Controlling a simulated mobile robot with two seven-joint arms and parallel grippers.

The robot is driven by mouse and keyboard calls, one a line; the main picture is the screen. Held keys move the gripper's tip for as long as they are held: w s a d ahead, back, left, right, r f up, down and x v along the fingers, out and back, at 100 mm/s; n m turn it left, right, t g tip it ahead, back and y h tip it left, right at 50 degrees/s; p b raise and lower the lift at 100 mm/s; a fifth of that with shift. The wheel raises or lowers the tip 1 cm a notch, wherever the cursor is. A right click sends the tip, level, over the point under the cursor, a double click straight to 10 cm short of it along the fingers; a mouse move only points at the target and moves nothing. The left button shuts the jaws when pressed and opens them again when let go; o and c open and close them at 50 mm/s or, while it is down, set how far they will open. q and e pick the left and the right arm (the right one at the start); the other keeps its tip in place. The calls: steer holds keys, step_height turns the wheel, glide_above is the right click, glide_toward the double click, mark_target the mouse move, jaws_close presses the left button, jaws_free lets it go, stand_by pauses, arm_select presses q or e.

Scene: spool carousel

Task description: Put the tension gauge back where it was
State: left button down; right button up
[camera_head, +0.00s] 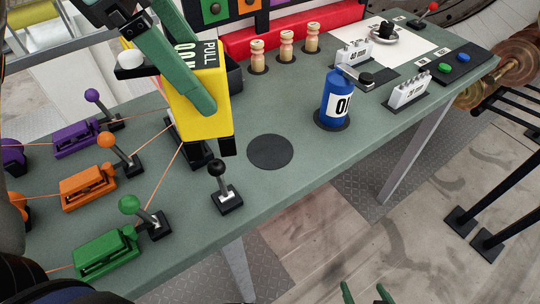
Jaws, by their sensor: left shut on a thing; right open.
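A yellow box-shaped gauge (212,118) with a black label reading "PULL" is at the upper left of the head view, over the green bench. My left gripper (203,100) is shut on it, with one green finger across its face. The other finger is hidden. A black piece shows at its lower end; I cannot tell whether it touches the bench. A black base (200,155) is partly hidden behind it. A bare dark round patch (270,151) lies on the bench to its right. My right gripper (366,296) is open and empty at the bottom edge, off the bench.
Purple (76,138), orange (88,187) and green (107,250) clamps with levers stand at left, with orange threads running toward the black base. A black-knobbed lever (226,198) stands near the front edge. A blue bottle (336,100) and wooden pegs (286,45) stand farther right.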

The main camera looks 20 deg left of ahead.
arm_select(q)
steer(key=s+n, duration=0.1)
steer(key=n, duration=0.1)
steer(key=s+n+t+y+b, duration=0.1)
steer(key=n, duration=0.1)
steer(key=shift+a+f, duration=0.1)
steer(key=shift+f, duration=0.05)
steer(key=shift+w+n, duration=0.15)
steer(key=shift+n, duration=0.15)
steer(key=w+d+f, duration=0.4)
steer(key=w+f, duration=0.9)
steer(key=shift+d, duration=0.2)
steer(key=shift+f, duration=0.15)
jaws_free()
